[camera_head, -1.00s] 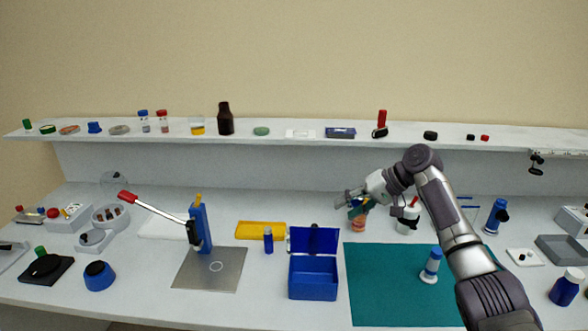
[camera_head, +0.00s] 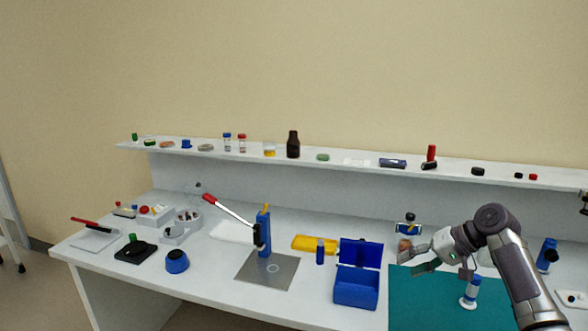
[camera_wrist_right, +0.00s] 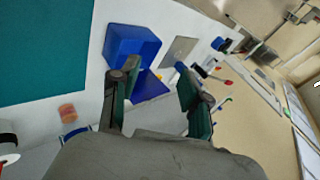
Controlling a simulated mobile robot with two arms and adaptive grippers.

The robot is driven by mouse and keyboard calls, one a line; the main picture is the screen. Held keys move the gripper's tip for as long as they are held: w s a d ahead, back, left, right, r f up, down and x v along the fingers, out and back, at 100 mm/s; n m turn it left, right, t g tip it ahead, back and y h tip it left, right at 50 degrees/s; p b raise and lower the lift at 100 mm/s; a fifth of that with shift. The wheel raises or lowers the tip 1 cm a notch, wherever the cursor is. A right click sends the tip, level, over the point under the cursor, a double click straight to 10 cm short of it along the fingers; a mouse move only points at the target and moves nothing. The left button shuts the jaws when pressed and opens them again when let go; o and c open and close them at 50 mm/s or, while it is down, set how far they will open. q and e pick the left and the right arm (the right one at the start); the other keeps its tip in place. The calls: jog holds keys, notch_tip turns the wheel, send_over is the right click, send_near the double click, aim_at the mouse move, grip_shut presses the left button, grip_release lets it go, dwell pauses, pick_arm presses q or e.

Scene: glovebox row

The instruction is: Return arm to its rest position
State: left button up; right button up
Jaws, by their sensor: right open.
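My right gripper (camera_head: 408,258) is open and empty, and its arm comes in from the lower right of the head view. It hangs over the table near the back edge of the teal mat (camera_head: 420,298), right of the open blue box (camera_head: 356,290). An orange-brown jar (camera_head: 404,245) is just behind its fingers, partly hidden. In the right wrist view the two dark green fingers (camera_wrist_right: 157,80) stand wide apart with nothing between them. The blue box (camera_wrist_right: 130,42) and the orange jar (camera_wrist_right: 68,112) are apart from them. My left gripper is out of view.
A blue and white bottle (camera_head: 470,291) stands on the mat below the arm. A blue press with a red-tipped lever (camera_head: 263,232), a yellow tray (camera_head: 315,243) and a small blue vial (camera_head: 320,252) are to the left. A shelf (camera_head: 345,166) with several items runs along the back.

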jog(key=s+a+f+n+g+h, duration=0.15)
jog(key=s+a+f, duration=0.25)
jog(key=s+f, duration=0.55)
jog(key=s+a+f+n+h, duration=0.25)
jog(key=s+a+f, duration=0.35)
jog(key=f, duration=0.7)
jog(key=s+d+h, duration=0.2)
jog(key=s+h, duration=0.1)
jog(key=s, duration=2.3)
notch_tip(320, 180, down, 26)
jog(key=s+r, duration=0.1)
jog(key=s, duration=0.1)
jog(key=s+d+f+g, duration=0.2)
jog(key=s+d+f, duration=0.1)
jog(key=s+f, duration=1.3)
jog(key=shift+f+h, duration=0.15)
jog(key=shift+h, duration=0.25)
